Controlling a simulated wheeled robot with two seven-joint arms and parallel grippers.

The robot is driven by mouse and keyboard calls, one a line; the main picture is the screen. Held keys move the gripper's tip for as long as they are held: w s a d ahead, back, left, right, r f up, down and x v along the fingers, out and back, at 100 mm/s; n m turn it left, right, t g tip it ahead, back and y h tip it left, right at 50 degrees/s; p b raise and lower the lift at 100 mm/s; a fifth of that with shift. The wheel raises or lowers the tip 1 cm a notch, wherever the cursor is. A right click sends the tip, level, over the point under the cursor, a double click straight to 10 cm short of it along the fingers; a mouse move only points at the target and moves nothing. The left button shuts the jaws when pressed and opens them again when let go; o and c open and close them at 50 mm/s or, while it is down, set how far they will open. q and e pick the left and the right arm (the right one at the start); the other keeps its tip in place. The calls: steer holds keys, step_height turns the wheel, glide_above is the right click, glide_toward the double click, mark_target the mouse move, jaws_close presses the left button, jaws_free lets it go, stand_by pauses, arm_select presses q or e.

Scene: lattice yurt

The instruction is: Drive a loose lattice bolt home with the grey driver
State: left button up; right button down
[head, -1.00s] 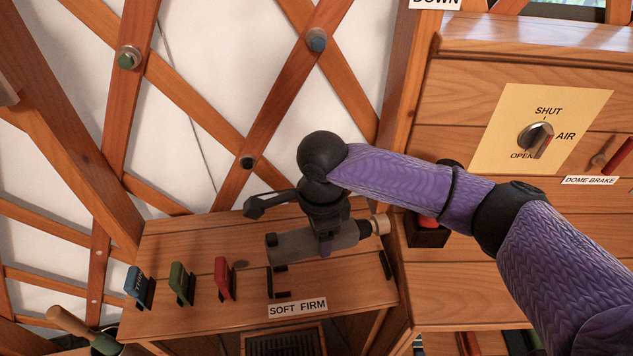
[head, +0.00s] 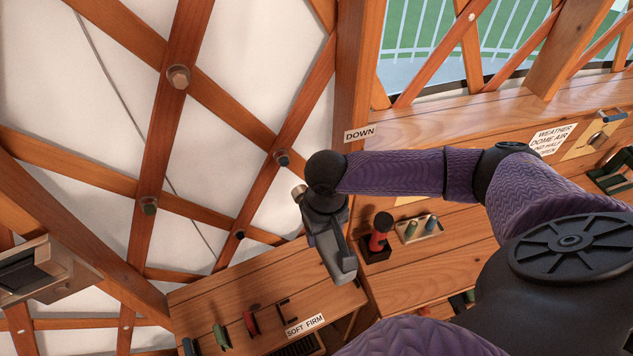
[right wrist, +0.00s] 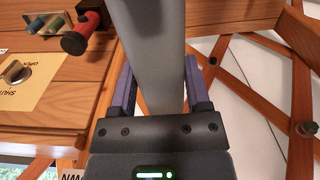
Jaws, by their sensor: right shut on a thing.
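My right gripper (head: 325,222) is shut on the grey driver (head: 340,262) and holds it above the right end of the low wooden shelf. The driver is tilted, with a tan round end (head: 298,192) at its upper left. In the right wrist view the driver (right wrist: 158,40) runs between the two purple-sided fingers. The lattice (head: 165,140) carries a tan hex bolt (head: 178,77), a greenish bolt (head: 149,205), a blue-grey bolt (head: 283,158) and a dark bolt (head: 239,235). I cannot tell for sure which is loose. My left gripper is out of view.
The shelf (head: 210,292) carries a red block (head: 250,322), a green block (head: 221,337) and a SOFT FIRM label. A red-and-black thing (head: 380,232) stands in a dark holder beside a small tray (head: 418,228). A wooden box (head: 40,275) juts in at left.

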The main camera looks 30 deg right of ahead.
steer(key=w, duration=0.2)
steer(key=w+b, duration=0.1)
steer(key=w, duration=0.1)
steer(key=w+d, duration=0.1)
steer(key=w, duration=0.1)
steer(key=shift+f+b, duration=0.1)
steer(key=shift+b, duration=0.2)
steer(key=shift+w+d, duration=0.1)
steer(key=shift+w, duration=0.8)
steer(key=shift+r, duration=0.2)
steer(key=shift+p, duration=0.35)
steer(key=shift+f, duration=0.1)
